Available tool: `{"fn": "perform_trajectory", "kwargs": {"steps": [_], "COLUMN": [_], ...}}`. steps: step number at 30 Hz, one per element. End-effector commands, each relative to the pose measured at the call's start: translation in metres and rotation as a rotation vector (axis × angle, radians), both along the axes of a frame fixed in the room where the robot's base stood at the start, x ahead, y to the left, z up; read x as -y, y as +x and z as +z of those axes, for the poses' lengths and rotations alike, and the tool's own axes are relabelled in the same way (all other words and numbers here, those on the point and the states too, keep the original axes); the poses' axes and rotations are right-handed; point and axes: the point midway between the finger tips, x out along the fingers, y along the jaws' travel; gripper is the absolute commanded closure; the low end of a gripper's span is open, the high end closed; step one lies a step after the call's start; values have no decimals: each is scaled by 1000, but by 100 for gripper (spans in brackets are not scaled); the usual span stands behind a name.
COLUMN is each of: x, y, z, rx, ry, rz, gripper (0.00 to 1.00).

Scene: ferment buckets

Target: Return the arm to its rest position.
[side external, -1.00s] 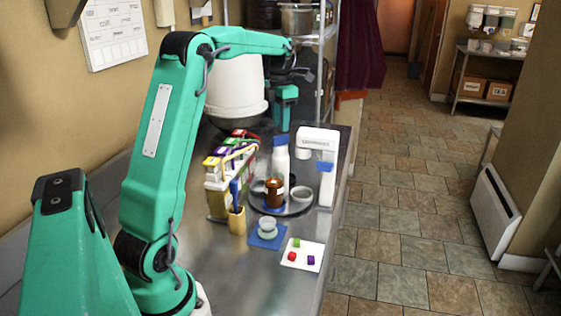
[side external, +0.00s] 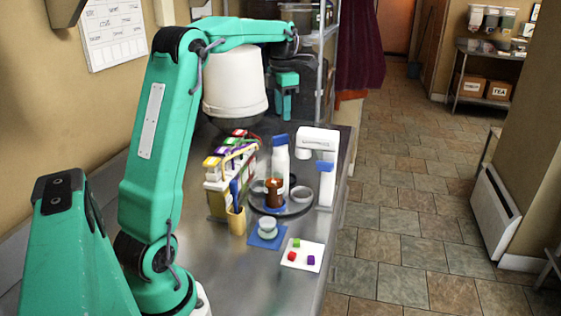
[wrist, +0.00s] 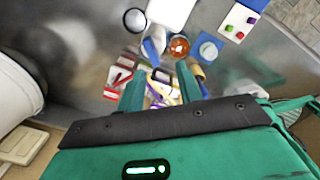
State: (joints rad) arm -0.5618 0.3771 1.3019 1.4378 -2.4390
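My teal arm reaches out over the steel counter (side external: 265,282), with the elbow high and the forearm about level. My gripper (side external: 284,108) hangs pointing down at the far end of the arm, above and behind the bottles and cartons. In the wrist view my gripper (wrist: 158,80) has its two fingers well apart with nothing held between them. The cartons lie below, seen through the gap.
Below are several cartons (side external: 216,185), a blue-capped white bottle (side external: 279,165), a brown jar (side external: 274,192) on a round tray (side external: 256,204), a white stand (side external: 318,140), a yellow cup (side external: 236,220) and a white card (side external: 302,263) with small cubes.

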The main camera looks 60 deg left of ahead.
Motion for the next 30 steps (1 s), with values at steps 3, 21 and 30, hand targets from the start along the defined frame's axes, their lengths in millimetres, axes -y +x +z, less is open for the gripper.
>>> {"fn": "perform_trajectory", "kwargs": {"steps": [3,21,30], "x": [21,137,185], "y": [-4,-56,-95], "z": [9,31,26], "rx": [19,107,126], "ry": [17,178,296], "rz": [-150,-1164,-1672], "gripper": [65,65,65]}}
